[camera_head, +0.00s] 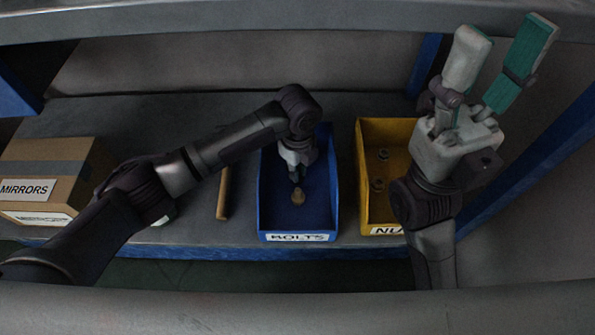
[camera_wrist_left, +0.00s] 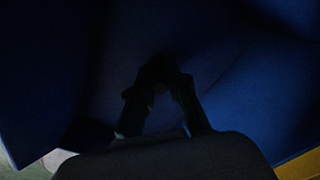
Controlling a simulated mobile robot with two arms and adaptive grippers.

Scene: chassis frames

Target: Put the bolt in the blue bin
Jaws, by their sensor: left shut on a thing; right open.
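The blue bin (camera_head: 323,213), labelled BOLTS, stands on the shelf at the middle of the head view. My left gripper (camera_head: 296,177) reaches down over and into it. It is shut on the bolt (camera_head: 298,198), a small brownish piece showing just below the fingertips, inside the bin's outline. In the dark left wrist view, the left gripper's fingers (camera_wrist_left: 160,75) come together against the blue bin walls (camera_wrist_left: 245,85); the bolt cannot be made out there. My right gripper (camera_head: 508,50) is open and empty, raised at the upper right.
A yellow bin (camera_head: 364,170) with nuts stands right of the blue bin, partly behind my right arm. A cardboard box labelled MIRRORS (camera_head: 45,165) stands at the left. A wooden handle (camera_head: 223,193) lies left of the blue bin. Blue shelf posts (camera_head: 530,165) stand at the sides.

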